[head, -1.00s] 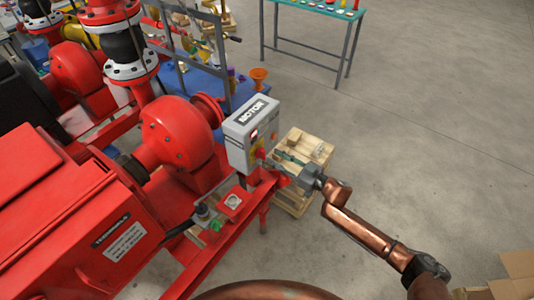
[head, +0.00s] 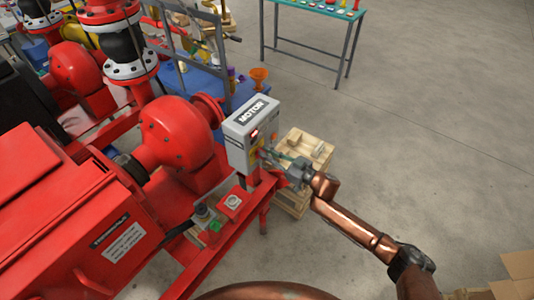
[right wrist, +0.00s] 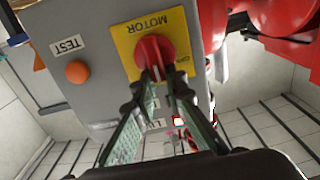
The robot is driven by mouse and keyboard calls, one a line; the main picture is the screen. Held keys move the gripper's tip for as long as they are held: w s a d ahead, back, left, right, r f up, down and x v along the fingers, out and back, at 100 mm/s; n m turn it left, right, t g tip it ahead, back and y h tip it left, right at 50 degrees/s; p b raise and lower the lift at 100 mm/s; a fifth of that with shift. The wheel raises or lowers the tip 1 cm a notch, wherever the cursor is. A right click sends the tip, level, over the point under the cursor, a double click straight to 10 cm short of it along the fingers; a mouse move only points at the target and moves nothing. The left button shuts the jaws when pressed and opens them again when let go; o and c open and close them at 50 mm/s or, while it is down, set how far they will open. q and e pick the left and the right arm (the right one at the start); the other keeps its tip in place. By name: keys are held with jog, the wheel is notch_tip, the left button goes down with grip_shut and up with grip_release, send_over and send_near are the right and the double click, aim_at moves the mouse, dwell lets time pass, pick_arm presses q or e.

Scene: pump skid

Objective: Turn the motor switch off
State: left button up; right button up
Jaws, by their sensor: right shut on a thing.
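The motor switch is a red rotary knob (right wrist: 154,50) on a yellow plate (right wrist: 124,46) labelled MOTOR in the right wrist view. It sits on the front of a grey control box (head: 239,143) bolted to the red skid. My right gripper (right wrist: 158,80) has its two fingertips closed on the knob's grip, which points roughly down the picture. In the head view, my right gripper (head: 268,154) reaches the box front from the right, and its fingers hide much of the knob. My left gripper is not in view.
An orange button (right wrist: 77,72) marked TEST sits beside the yellow plate. A wooden pallet stack (head: 290,200) stands on the floor below the gripper. A red-framed button box (head: 232,201) is on the skid rail. Open floor (head: 440,150) lies to the right.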

aim_at(257, 158)
grip_shut()
jog(key=n, duration=0.4)
jog(key=s+f+n, duration=0.1)
jog(key=n, duration=0.3)
jog(key=a+n+b, duration=0.1)
jog(key=n, duration=0.4)
jog(key=shift+s+a+f, duration=0.1)
jog(key=shift+s+f, duration=0.2)
jog(key=shift+s, duration=0.1)
jog(key=n+b, duration=0.1)
jog(key=n, duration=0.1)
jog(key=f+n+b, duration=0.1)
jog(key=n, duration=0.1)
jog(key=shift+s+a+n, duration=0.1)
jog(key=shift+n, duration=0.3)
jog(key=o, duration=0.6)
grip_release()
